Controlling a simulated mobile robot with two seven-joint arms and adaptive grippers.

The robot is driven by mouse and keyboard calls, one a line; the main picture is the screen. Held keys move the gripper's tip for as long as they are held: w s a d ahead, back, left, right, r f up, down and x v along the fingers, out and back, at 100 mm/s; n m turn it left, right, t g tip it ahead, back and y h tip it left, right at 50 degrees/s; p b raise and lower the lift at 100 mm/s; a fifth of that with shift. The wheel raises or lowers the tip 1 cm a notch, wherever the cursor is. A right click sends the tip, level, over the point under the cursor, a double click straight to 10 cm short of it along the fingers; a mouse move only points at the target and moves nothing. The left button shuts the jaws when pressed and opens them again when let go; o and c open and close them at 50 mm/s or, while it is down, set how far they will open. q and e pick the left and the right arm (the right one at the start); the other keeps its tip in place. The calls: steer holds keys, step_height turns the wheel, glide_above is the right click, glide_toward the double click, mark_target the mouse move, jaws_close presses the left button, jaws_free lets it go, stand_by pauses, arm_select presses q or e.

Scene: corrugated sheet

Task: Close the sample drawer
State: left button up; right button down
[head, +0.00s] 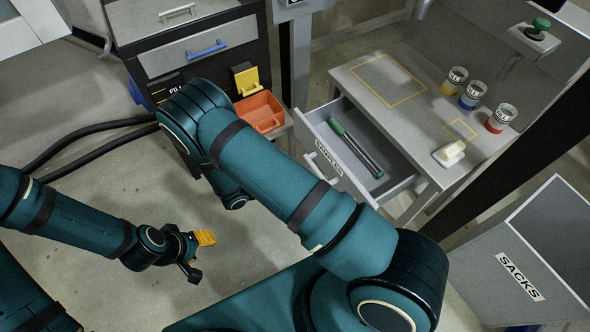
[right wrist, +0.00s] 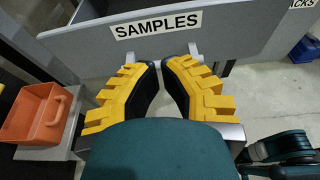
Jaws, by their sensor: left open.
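Parts of the metal handle (right wrist: 235,131) show around the fingers. Its grip on the handle is hidden. My left gripper (head: 197,254) is open and empty over the floor, away from the drawer.
An orange bin (head: 261,112) stands left of the drawer. A cabinet with a blue handle (head: 207,49) is behind it. Several labelled jars and a pale block (head: 449,154) stand on the bench top. A grey SACKS box (head: 519,276) is at the right.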

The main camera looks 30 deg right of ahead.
mark_target(330, 158)
steer(key=x, duration=0.3)
steer(key=b+x, duration=0.1)
steer(key=x, duration=0.6)
steer(key=shift+d+r, duration=0.25)
steer(key=shift+d, duration=0.6)
arm_select(q)
steer(key=shift+w+f, duration=0.15)
steer(key=shift+f, duration=0.6)
steer(key=shift+d, duration=0.1)
arm_select(e)
steer(key=shift+d, duration=0.15)
